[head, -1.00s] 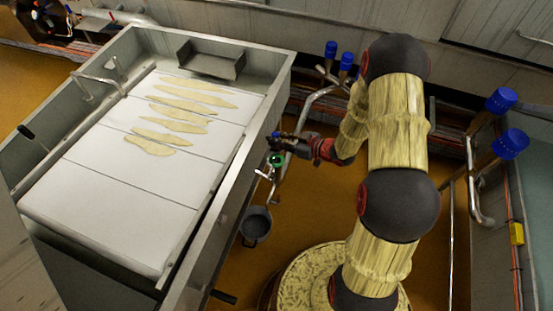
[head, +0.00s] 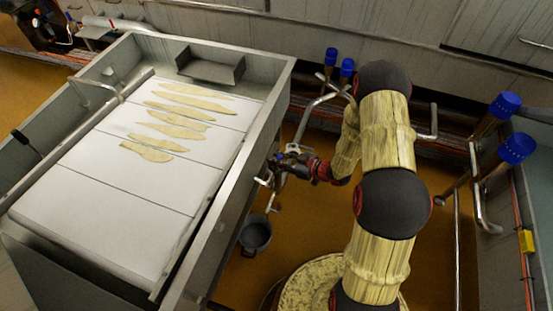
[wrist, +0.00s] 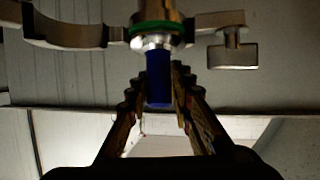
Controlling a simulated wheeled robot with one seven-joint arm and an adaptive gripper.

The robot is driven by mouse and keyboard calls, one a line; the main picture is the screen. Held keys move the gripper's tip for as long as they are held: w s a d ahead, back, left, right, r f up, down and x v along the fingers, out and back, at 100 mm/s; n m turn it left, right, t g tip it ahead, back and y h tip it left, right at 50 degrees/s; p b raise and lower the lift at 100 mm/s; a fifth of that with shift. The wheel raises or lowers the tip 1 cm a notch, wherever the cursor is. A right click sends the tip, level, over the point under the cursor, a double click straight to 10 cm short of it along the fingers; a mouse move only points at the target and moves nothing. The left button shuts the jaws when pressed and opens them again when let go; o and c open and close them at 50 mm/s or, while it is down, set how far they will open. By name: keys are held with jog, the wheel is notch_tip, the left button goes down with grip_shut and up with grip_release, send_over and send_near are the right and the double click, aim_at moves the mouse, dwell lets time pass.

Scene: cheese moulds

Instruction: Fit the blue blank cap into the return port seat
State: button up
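The blue blank cap (wrist: 158,80) stands between my two fingertips in the wrist view. My gripper (wrist: 160,90) appears closed on its sides. The cap's upper end meets the metal underside of the return port seat (wrist: 152,42), or lies just in front of it; I cannot tell if it is inside. A green ring (wrist: 155,27) circles the fitting above. In the head view my gripper (head: 280,163) is at the pipe fitting beside the tank's right wall; the cap and seat are too small to make out there.
A metal clamp arm with a wing piece (wrist: 232,52) sticks out right of the seat, and a curved bracket (wrist: 65,30) lies left. The tank (head: 215,195) stands left of my arm. A grey bucket (head: 256,233) is on the floor below. Blue-topped posts (head: 517,147) stand at right.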

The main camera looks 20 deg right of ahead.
jog(key=o, duration=0.3)
